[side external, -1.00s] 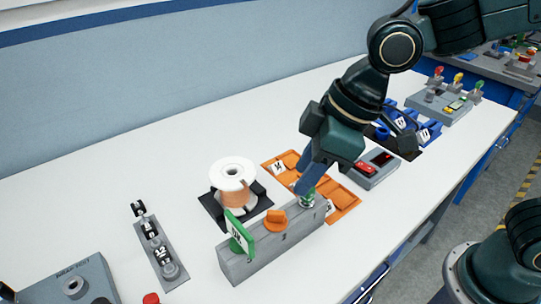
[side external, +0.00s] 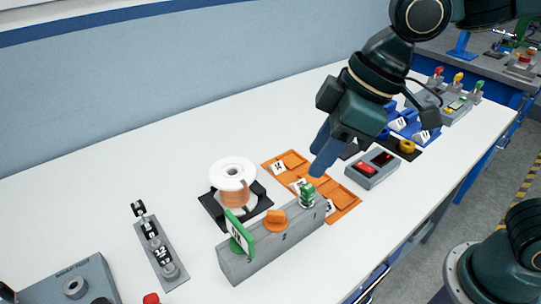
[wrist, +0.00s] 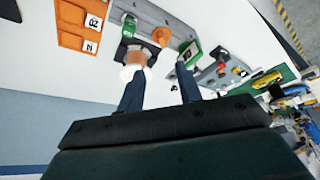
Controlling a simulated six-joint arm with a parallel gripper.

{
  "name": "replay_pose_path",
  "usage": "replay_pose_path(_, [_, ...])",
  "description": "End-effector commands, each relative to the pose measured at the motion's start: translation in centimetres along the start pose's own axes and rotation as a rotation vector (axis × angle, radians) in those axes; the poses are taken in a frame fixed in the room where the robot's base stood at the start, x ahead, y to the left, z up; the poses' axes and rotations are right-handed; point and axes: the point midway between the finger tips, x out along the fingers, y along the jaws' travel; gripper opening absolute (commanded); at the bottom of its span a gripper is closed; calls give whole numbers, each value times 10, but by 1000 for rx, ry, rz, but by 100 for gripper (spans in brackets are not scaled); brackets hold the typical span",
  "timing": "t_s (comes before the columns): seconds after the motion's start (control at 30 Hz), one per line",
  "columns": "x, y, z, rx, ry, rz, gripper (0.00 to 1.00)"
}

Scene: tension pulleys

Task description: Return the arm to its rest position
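My gripper (side external: 322,160) hangs above the orange trays, its blue fingers pointing down, a little above and apart from the green-topped part (side external: 307,194). In the wrist view its two fingers (wrist: 159,72) are spread with nothing held between them. The green-topped part stands upright at the right end of a grey block (side external: 270,250). The same block carries an orange knob (side external: 276,221) and a green tag plate (side external: 239,234). The block also shows at the top of the wrist view (wrist: 158,14).
A copper wire spool (side external: 233,184) stands on a black base behind the block. Orange labelled trays (side external: 342,197), a grey box with red displays (side external: 371,170) and blue trays (side external: 407,122) lie to the right. A grey strip of dark rollers (side external: 160,250) lies left. The white table between is clear.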

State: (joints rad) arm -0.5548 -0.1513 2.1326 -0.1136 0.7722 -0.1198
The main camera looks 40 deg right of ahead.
Motion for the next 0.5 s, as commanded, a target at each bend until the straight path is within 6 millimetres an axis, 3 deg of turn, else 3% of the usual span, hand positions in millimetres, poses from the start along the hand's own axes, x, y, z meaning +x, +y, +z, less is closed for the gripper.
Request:
replay_pose_path(0.27, [-26, 32, 36, 138, 20, 65, 35])
replay_pose_path(0.5, [-56, 61, 95, 344, 49, 163, 35])
